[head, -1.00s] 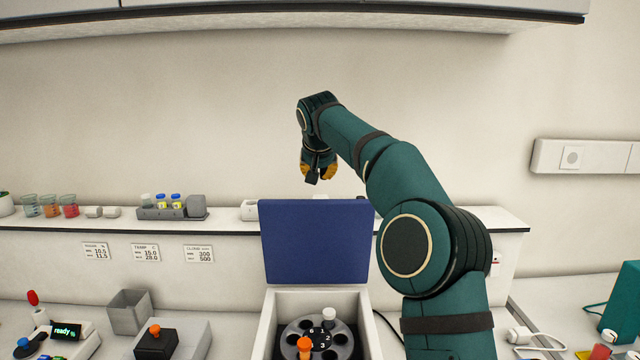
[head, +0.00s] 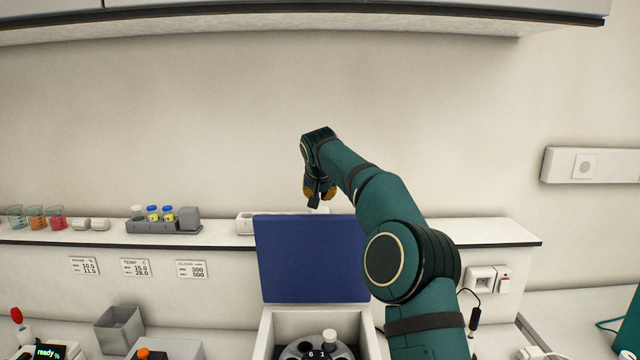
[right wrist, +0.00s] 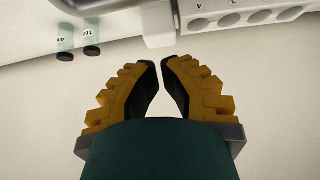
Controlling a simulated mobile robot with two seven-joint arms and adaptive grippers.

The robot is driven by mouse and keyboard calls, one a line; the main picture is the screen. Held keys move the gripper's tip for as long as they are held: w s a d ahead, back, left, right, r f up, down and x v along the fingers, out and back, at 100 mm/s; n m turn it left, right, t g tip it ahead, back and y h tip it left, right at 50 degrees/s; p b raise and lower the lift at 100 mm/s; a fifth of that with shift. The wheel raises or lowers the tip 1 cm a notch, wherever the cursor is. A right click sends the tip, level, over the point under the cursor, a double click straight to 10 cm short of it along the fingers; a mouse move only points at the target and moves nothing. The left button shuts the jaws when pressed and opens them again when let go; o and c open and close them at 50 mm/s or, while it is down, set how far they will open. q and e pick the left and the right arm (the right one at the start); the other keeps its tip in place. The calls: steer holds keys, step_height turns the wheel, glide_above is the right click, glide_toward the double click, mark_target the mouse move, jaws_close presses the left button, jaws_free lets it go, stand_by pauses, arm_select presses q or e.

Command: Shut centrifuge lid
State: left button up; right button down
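The centrifuge lid (head: 312,260) is a dark blue panel that stands open, upright at the back of the white centrifuge (head: 262,335). The rotor (head: 290,354) is partly visible at the bottom edge, with a white-capped tube (head: 329,337) in it. My right gripper (head: 317,203) hangs pointing down just above the lid's top edge in the head view, seemingly behind it. In the right wrist view its yellow fingers (right wrist: 159,66) nearly meet at the tips, with nothing between them. My left gripper is out of view.
The back shelf (head: 60,238) carries beakers, a vial rack (head: 165,226) and a white holder (head: 245,222). An overhead cabinet (head: 300,15) spans the top. A grey bin (head: 119,330) stands left of the centrifuge. The right wrist view shows two vials (right wrist: 65,38) and a numbered white rack (right wrist: 228,20).

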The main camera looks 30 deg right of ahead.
steer(key=shift+s+a+f+b, duration=0.4)
steer(key=shift+s+f+b, duration=0.1)
steer(key=shift+s+f, duration=0.15)
steer(key=shift+s+a+f+b, duration=0.35)
steer(key=shift+s+f+b, duration=0.15)
steer(key=shift+s+f, duration=0.1)
